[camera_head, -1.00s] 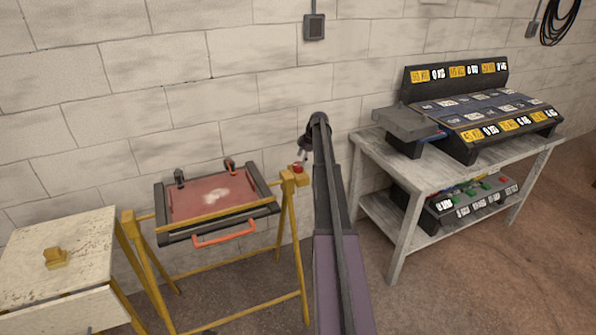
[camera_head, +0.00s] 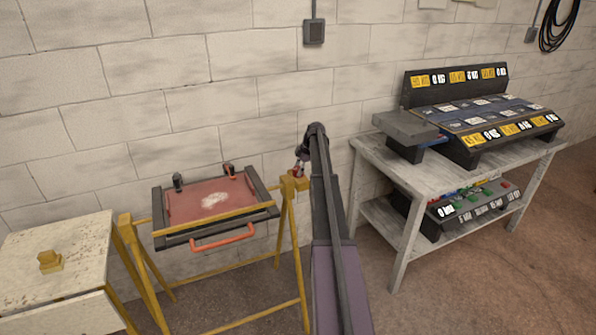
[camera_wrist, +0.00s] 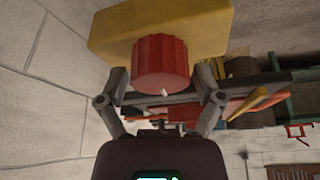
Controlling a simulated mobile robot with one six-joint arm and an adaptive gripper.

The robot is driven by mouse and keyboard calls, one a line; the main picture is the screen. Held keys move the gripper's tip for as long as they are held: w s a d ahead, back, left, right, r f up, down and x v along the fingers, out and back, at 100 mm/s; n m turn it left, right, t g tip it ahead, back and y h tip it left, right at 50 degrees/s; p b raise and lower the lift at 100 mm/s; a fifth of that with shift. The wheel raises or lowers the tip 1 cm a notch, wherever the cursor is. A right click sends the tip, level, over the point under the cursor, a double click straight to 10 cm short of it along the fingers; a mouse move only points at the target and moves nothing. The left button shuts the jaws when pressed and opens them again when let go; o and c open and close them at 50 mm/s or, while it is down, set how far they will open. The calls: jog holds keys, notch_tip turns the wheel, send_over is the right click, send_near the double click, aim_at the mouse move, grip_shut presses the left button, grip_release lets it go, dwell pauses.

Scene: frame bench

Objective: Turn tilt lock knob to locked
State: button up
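The red ribbed tilt lock knob (camera_wrist: 161,62) sits on a yellow block (camera_wrist: 215,25), with a small white mark at its lower edge in the wrist view. In the head view the knob (camera_head: 297,171) is small, at the right end of the yellow stand holding the tilted red-brown frame (camera_head: 205,197). My gripper (camera_wrist: 161,80) is open, with one finger on each side of the knob. A narrow gap seems to show at each side; contact is hard to tell. In the head view my gripper (camera_head: 301,158) is at the knob, partly hidden by my arm.
A block wall (camera_head: 240,70) stands close behind the stand. A pale table (camera_head: 85,245) with a yellow piece is at the left. A grey shelf bench (camera_head: 375,163) with labelled racks is at the right. An orange handle (camera_head: 222,238) juts from the frame's front.

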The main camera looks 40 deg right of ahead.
jog(key=c, duration=0.6)
